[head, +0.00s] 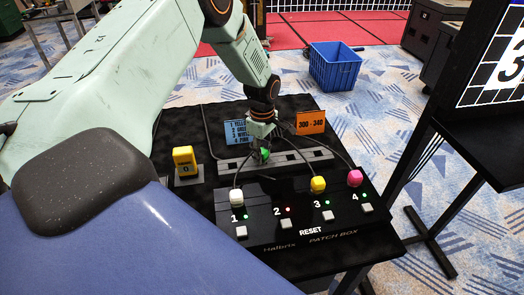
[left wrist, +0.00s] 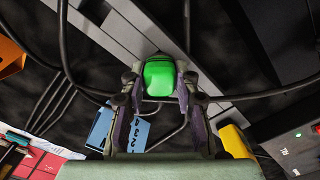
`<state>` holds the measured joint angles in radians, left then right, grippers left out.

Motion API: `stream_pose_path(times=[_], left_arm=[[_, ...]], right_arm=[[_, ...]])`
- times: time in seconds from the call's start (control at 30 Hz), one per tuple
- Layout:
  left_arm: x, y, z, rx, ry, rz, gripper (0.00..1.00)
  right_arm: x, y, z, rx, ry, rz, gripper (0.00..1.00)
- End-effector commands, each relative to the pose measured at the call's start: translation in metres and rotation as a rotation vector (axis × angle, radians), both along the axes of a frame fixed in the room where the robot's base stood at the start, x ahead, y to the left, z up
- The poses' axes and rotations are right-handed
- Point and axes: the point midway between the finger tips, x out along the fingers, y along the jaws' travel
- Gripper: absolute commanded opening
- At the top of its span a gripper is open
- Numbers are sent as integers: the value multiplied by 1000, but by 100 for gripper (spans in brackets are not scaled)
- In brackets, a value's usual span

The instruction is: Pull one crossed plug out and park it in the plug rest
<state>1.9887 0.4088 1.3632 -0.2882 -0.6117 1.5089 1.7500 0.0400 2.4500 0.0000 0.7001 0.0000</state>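My left gripper (head: 263,143) is over the grey plug rest (head: 313,155), a slotted strip behind the patch box. It is shut on the green plug (head: 264,155), which also shows between the fingers in the left wrist view (left wrist: 160,75). Whether the plug is seated in a slot is hidden. On the black patch box (head: 270,230), a white plug (head: 237,196) stands at position 1, a yellow plug (head: 318,184) at 3 and a pink plug (head: 355,178) at 4. Position 2 has no plug and a red light; 1, 3 and 4 show green lights. My right gripper is out of view.
Black cables run from the plugs behind the box. A blue card (head: 236,132) and an orange card (head: 311,122) stand behind the rest. A yellow meter (head: 184,161) stands at left. A blue crate (head: 335,66) is on the floor beyond; a screen (head: 495,55) stands at right.

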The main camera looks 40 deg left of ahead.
Motion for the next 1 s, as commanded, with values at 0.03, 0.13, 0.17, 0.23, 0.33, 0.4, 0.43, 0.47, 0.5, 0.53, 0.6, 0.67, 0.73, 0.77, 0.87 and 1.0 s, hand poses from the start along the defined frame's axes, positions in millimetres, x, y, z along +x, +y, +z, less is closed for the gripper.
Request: stream_pose_path(times=[0.03,0.13,0.17,0.23,0.33,0.4,0.43,0.47,0.5,0.53,0.6,0.67,0.73,0.77,0.87,1.0], left_arm=[[0,0,0,0,0,0,35],[0,0,0,0,0,0,44],[0,0,0,0,0,0,46],[0,0,0,0,0,0,52],[0,0,0,0,0,0,57],[0,0,0,0,0,0,57],[0,0,0,0,0,0,57],[0,0,0,0,0,0,57],[0,0,0,0,0,0,57],[0,0,0,0,0,0,59],[0,0,0,0,1,0,65],[0,0,0,0,1,0,70],[0,0,0,0,1,0,76],[0,0,0,0,1,0,79],[0,0,0,0,1,0,83],[0,0,0,0,1,0,83]], right_arm=[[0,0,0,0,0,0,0],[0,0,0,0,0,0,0],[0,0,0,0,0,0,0],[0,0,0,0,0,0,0],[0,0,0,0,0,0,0],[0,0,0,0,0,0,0],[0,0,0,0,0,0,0],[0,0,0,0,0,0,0],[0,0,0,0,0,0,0],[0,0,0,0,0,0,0],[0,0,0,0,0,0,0],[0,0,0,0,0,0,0],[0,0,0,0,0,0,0],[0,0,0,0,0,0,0],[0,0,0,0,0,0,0],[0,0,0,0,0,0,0]])
